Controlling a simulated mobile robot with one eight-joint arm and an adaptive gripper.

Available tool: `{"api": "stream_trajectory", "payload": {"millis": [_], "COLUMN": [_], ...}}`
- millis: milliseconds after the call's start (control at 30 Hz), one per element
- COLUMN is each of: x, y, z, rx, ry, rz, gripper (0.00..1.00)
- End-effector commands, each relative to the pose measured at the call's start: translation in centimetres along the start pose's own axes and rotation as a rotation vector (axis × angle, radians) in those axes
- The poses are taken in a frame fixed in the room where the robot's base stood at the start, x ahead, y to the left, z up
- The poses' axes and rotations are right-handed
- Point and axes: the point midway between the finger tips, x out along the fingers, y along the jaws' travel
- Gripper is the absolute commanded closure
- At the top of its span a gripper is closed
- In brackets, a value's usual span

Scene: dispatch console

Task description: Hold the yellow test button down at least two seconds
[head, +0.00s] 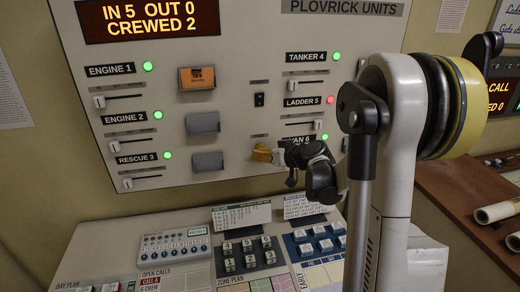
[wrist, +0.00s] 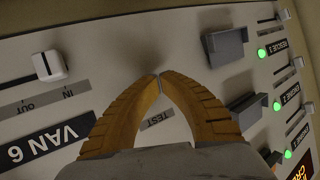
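My gripper (head: 257,153) has yellow-orange fingers that reach the upright panel (head: 235,100) in the head view, below and between the middle column of grey blocks and the VAN 6 label. In the wrist view my gripper (wrist: 158,76) is shut, its two fingertips meeting with nothing visible between them. The TEST label (wrist: 157,119) shows between the fingers, close to the tips. I cannot make out the yellow test button in either view; it may be hidden behind the fingertips. Whether the tips touch it I cannot tell.
Grey blocks (head: 207,161) stand out from the panel left of my fingers. The VAN 6 label (wrist: 45,140) and its white slider (wrist: 49,66) lie on the other side. A sloped desk (head: 110,235) with several keys lies below.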

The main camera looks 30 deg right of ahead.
Motion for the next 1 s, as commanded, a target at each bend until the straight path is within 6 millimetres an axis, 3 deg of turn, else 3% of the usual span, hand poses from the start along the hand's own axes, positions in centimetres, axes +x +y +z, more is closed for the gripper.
{"api": "stream_trajectory", "payload": {"millis": [1000], "x": [0.63], "y": [0.33], "z": [-0.35], "rx": [0.000], "ry": [0.000], "rz": [0.000], "gripper": [1.00]}}
